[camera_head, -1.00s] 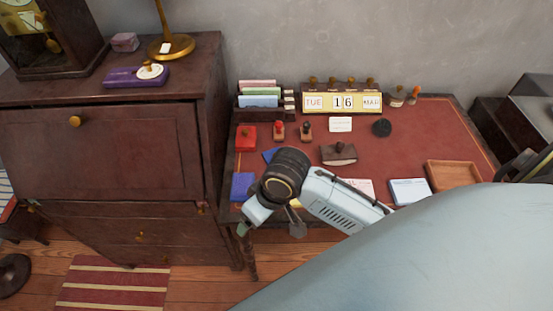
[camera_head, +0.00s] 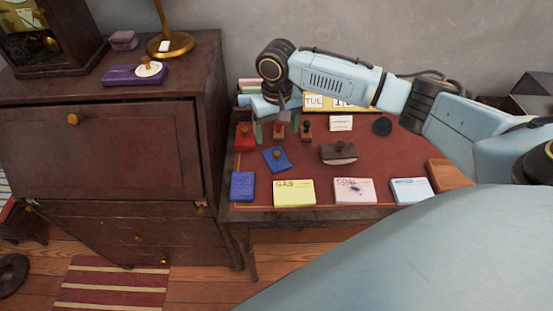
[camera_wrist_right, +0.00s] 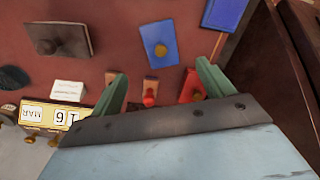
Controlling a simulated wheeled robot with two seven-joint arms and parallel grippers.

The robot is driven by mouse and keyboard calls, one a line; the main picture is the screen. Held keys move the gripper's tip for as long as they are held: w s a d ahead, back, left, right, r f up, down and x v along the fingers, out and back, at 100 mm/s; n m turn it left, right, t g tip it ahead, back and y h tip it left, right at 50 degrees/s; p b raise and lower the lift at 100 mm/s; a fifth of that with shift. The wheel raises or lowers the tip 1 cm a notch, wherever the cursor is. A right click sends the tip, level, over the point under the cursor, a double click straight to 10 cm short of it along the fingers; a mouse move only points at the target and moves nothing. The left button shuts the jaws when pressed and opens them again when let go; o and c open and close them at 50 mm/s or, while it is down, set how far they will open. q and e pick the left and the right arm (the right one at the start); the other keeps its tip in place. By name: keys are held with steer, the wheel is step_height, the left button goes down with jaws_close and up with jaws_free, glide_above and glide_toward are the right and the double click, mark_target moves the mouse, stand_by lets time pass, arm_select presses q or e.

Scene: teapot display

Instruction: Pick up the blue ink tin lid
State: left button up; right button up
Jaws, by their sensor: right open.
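The blue ink tin lid (camera_head: 277,159), a flat blue plate with a brass knob, lies slightly turned on the red desk top. It also shows in the right wrist view (camera_wrist_right: 160,44), just beyond the fingertips. A blue square tin (camera_head: 242,186) without a knob is near the desk's front left corner. My right gripper (camera_head: 275,130) is open and empty, pointing down behind the lid, near the red tin and the small stamps. In the wrist view its two green fingers (camera_wrist_right: 163,78) are spread apart. My left gripper is not in view.
A red tin with a knob (camera_head: 244,141) and small stamps (camera_head: 306,131) stand close by the gripper. A brown blotter (camera_head: 339,153) lies right of the lid. Yellow (camera_head: 294,193) and pink (camera_head: 354,191) pads line the front edge. A tall cabinet (camera_head: 100,150) stands left.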

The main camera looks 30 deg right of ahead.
glide_above(276, 153)
step_height(276, 153, down, 4)
steer(key=shift+s+f+b, duration=0.1)
steer(key=shift+b, duration=0.25)
step_height(276, 153, down, 5)
steer(key=shift+r+b, duration=0.15)
steer(key=shift+b, duration=0.6)
steer(key=shift+f, duration=0.35)
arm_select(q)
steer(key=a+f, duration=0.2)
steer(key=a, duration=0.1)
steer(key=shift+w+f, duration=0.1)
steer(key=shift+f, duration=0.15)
arm_select(e)
steer(key=c, duration=1.1)
steer(key=shift+o, duration=0.2)
